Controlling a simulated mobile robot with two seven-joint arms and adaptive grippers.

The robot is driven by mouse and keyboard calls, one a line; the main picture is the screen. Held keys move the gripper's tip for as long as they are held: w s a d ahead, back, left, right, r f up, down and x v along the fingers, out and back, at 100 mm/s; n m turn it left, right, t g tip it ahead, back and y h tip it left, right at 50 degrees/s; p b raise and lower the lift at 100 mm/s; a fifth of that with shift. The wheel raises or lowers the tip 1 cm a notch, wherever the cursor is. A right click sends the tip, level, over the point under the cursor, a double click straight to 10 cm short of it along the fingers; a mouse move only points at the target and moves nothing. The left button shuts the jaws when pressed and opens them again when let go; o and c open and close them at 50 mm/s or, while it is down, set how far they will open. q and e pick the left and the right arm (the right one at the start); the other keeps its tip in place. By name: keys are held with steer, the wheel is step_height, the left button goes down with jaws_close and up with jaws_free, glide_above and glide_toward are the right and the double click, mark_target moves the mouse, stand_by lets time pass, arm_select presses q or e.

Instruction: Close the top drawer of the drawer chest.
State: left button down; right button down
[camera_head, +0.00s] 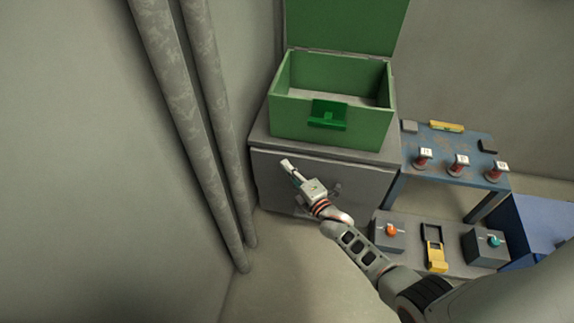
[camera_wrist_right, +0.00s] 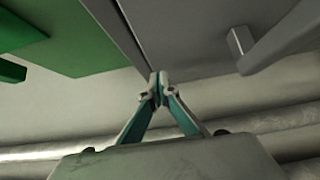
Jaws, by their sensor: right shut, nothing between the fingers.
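The grey drawer chest (camera_head: 265,160) stands against the wall below the green box. Its front faces me and is partly covered by my right arm. I cannot tell from the head view how far the top drawer stands out. In the right wrist view a grey front (camera_wrist_right: 195,50) with a bar handle (camera_wrist_right: 240,45) is close by. My right gripper (camera_head: 287,164) is in front of the upper left part of the chest front. Its fingertips meet in the wrist view (camera_wrist_right: 158,82), with nothing between them. My left gripper is not in view.
A green box (camera_head: 285,125) with its lid (camera_head: 345,25) up stands on the chest. Thick vertical pipes (camera_head: 190,100) run to the left. At right are a blue table (camera_head: 445,140) with several small items, control boxes (camera_head: 388,240) and a blue bin (camera_head: 540,225).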

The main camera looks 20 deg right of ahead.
steer(key=shift+w+d, duration=0.2)
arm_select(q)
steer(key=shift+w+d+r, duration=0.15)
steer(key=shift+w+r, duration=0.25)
arm_select(e)
steer(key=shift+w, duration=0.15)
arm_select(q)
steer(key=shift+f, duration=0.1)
arm_select(e)
steer(key=shift+d, duration=0.1)
